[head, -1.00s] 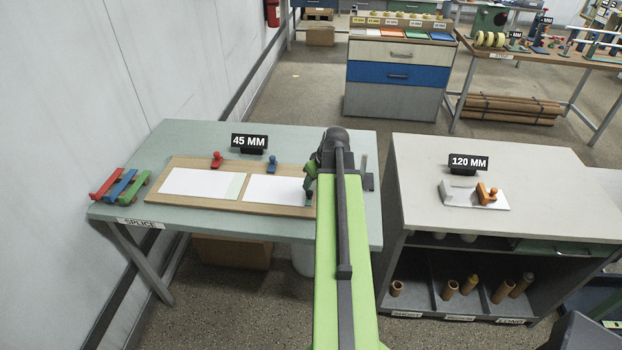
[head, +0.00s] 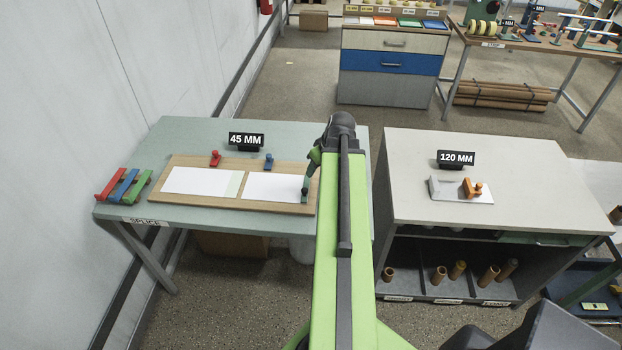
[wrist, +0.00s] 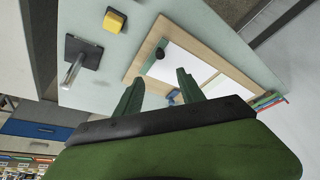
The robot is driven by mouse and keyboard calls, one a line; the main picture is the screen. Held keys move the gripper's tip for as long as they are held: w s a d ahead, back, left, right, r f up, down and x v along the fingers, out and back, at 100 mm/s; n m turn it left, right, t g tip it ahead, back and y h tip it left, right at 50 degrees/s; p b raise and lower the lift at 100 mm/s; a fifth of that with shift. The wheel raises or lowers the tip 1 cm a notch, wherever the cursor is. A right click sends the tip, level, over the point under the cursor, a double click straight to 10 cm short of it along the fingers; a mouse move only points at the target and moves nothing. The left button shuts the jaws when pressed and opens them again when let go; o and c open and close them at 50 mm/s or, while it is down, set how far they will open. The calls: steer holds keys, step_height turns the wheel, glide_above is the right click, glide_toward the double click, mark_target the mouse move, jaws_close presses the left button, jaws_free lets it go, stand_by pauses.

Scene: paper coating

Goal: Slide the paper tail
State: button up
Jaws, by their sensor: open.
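A wooden board (head: 165,196) lies on the green-grey splice table. It bears two flat white sheets, a left sheet (head: 196,181) with a pale green strip at its right end and a right sheet (head: 268,187), with a narrow gap between them. A red clamp (head: 215,158) and a blue clamp (head: 268,162) stand along the board's far edge. My gripper (head: 306,190) is above the board's right end, beside the right sheet.
Red, blue and green bars (head: 122,185) lie at the table's left end. A 45 MM sign (head: 246,140) stands behind the board. A black plate with a metal post (wrist: 80,58) and a yellow block (wrist: 115,20) sit near the board. A grey cabinet (head: 500,185) stands right.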

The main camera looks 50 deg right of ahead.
mark_target(305, 190)
steer(key=b+x, duration=1.5)
steer(key=x, duration=0.1)
steer(key=shift+d+f, duration=0.1)
steer(key=shift+f, duration=0.25)
steer(key=shift+w+f+b, duration=0.25)
steer(key=shift+f+b, duration=0.05)
steer(key=shift+b, duration=0.05)
steer(key=shift+r, duration=0.1)
jaws_close()
